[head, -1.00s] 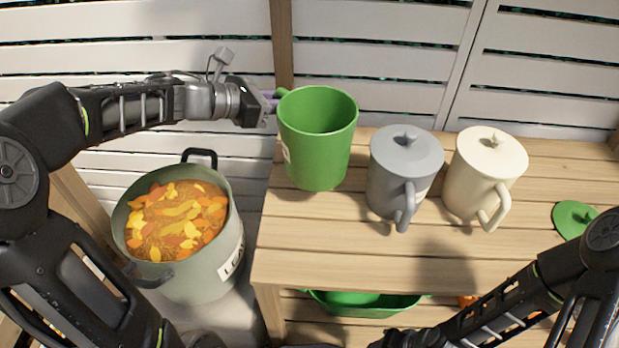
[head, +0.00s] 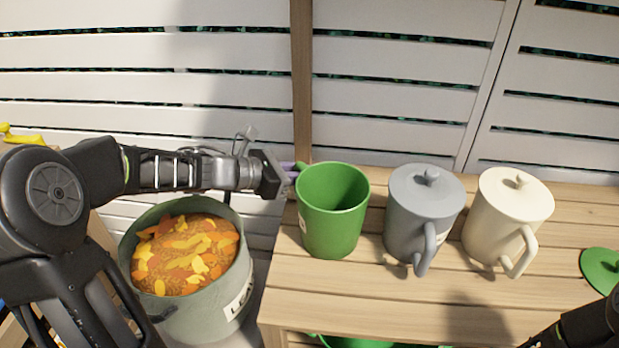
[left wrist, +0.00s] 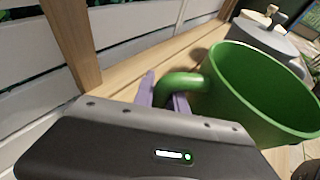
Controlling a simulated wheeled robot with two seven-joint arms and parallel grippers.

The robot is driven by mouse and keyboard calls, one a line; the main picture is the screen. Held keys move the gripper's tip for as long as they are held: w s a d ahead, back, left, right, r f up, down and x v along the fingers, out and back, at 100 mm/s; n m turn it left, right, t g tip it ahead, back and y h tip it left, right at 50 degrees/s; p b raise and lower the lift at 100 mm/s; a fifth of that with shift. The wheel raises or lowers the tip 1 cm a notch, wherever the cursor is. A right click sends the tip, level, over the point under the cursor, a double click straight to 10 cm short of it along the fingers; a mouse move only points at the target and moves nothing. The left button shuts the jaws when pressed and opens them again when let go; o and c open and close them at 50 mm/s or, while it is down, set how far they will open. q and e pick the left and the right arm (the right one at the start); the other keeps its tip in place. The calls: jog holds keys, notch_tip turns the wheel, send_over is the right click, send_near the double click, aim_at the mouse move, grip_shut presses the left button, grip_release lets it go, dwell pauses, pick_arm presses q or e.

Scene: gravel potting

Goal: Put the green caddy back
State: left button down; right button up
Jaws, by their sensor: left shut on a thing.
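The green caddy (head: 333,222) is upright and lidless, at the left end of the wooden bench top, left of the grey caddy (head: 420,215). Its base appears at or just above the boards; I cannot tell if it touches. My left gripper (head: 291,170) comes from the left and is shut on its handle. In the left wrist view, the purple fingers (left wrist: 163,92) sit around the green handle (left wrist: 188,82), with the caddy (left wrist: 262,95) to the right. A green lid (head: 603,270) lies on the bench at the right. My right gripper is out of view.
A cream caddy (head: 503,220) with its lid on stands right of the grey one. A large pot (head: 205,312) of orange and yellow leaves stands left of the bench. A slatted white fence (head: 400,85) is behind. The front bench boards (head: 360,295) are clear.

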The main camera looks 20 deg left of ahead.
pick_arm(q)
jog(key=c, duration=1.3)
grip_release()
jog(key=shift+f, duration=0.1)
jog(key=shift+c, duration=0.2)
jog(key=shift+r, duration=0.2)
jog(key=p+v, duration=0.2)
jog(key=v, duration=1)
